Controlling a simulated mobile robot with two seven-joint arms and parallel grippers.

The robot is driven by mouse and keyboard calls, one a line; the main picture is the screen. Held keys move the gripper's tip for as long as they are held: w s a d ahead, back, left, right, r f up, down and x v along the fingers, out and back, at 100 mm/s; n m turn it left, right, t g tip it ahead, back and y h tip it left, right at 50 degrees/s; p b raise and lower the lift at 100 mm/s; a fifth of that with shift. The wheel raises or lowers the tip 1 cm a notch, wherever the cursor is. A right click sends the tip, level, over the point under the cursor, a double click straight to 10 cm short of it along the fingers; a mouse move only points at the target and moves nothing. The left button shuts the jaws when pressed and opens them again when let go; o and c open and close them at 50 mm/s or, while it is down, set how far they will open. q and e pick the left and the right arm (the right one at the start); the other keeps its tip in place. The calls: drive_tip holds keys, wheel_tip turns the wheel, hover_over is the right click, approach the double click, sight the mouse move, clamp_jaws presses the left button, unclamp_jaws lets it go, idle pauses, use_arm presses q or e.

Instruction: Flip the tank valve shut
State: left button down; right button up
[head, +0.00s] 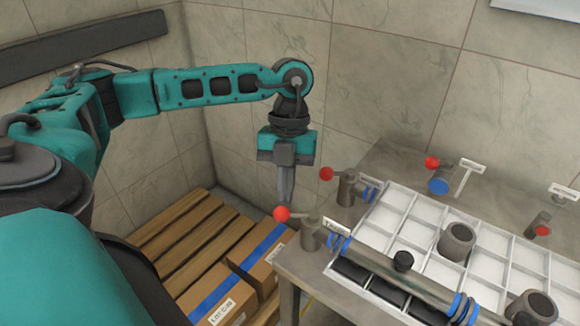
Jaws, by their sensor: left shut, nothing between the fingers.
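A valve (312,233) with a red-knobbed lever (282,214) stands at the table's near left corner; its lever points left. A second valve (346,190) behind it also has a red knob (326,174) pointing left. Small white tags are beside the valves, too small to read, so I cannot tell which is the tank valve. My left gripper (287,199) points down with its fingers shut and empty. Its tips appear just above the nearer red knob in the picture; I cannot tell whether they touch. My right gripper is out of view.
A white compartment tray (410,213) with grey cylinders (456,241) fills the table. A metal pipe (392,272) with blue rings crosses its front. More red-knobbed fittings (432,163) stand at the back. Cardboard boxes (262,262) sit on a wooden pallet (185,235) left of the table.

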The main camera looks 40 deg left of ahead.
use_arm(q)
drive_tip(key=shift+s+d+n, duration=0.15)
drive_tip(key=shift+s+n, duration=0.25)
drive_tip(key=shift+n, duration=0.4)
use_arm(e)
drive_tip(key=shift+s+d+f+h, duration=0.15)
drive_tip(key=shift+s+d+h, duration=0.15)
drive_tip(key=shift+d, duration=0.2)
use_arm(q)
drive_tip(key=p+v, duration=0.1)
drive_tip(key=v, duration=1.2)
drive_tip(key=shift+p, duration=0.35)
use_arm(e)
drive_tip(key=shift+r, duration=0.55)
use_arm(q)
drive_tip(key=shift+s, duration=0.1)
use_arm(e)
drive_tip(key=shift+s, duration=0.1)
